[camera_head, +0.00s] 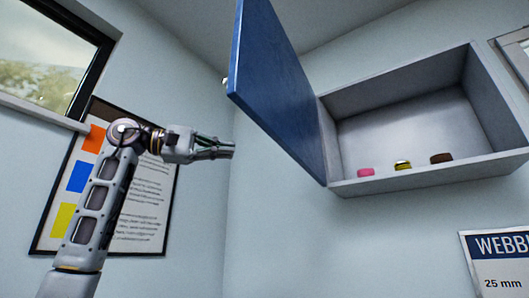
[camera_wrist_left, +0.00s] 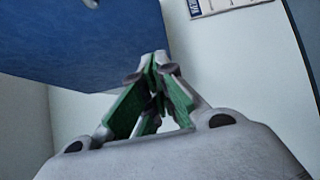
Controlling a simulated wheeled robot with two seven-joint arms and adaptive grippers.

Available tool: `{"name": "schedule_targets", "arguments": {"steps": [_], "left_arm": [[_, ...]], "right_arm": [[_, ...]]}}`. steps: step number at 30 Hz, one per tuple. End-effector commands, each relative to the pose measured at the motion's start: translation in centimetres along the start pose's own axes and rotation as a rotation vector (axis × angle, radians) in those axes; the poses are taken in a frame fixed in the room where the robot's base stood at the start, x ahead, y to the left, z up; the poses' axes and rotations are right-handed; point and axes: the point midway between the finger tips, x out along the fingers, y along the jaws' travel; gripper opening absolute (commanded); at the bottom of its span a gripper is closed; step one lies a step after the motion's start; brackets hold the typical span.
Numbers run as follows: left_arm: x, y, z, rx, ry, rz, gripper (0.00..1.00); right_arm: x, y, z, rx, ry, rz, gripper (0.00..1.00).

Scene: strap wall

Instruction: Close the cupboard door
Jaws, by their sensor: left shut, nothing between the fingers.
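The cupboard (camera_head: 400,184) hangs on the wall at the right in the head view. Its blue door (camera_head: 272,85) stands wide open, hinged at the cupboard's left side and swung out toward the left. My left gripper (camera_head: 232,150) is shut and empty, to the left of the door and apart from it in the head view. In the left wrist view the fingertips (camera_wrist_left: 154,58) show in front of the blue door (camera_wrist_left: 75,42); I cannot tell the gap between them. A small knob (camera_wrist_left: 91,3) shows on the door there. My right gripper is not in view.
Inside the cupboard sit a pink item (camera_head: 366,172), a yellow-and-black item (camera_head: 402,165) and a brown item (camera_head: 441,158). A framed poster (camera_head: 140,215) and a window (camera_head: 45,60) are on the left wall. A "WEBBI" sign (camera_head: 498,262) is below the cupboard.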

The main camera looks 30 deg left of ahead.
Motion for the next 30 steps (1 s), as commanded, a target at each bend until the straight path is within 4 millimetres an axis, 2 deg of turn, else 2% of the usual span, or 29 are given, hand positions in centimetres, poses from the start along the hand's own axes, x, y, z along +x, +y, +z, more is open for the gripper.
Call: {"name": "schedule_targets", "arguments": {"steps": [5,17,23,30], "left_arm": [[-1.2,0.3,0.6,0.042,0.02,-0.001,0.0],[-1.1,0.4,0.6,0.042,0.02,-0.001,0.0],[-0.1,0.3,0.5,0.042,0.019,-0.002,0.0],[2.5,0.4,0.5,0.042,0.019,-0.002,0.0]], "right_arm": [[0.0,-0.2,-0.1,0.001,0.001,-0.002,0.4],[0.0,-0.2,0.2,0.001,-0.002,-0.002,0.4],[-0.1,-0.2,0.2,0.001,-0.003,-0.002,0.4],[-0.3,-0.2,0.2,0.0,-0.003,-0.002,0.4]]}}
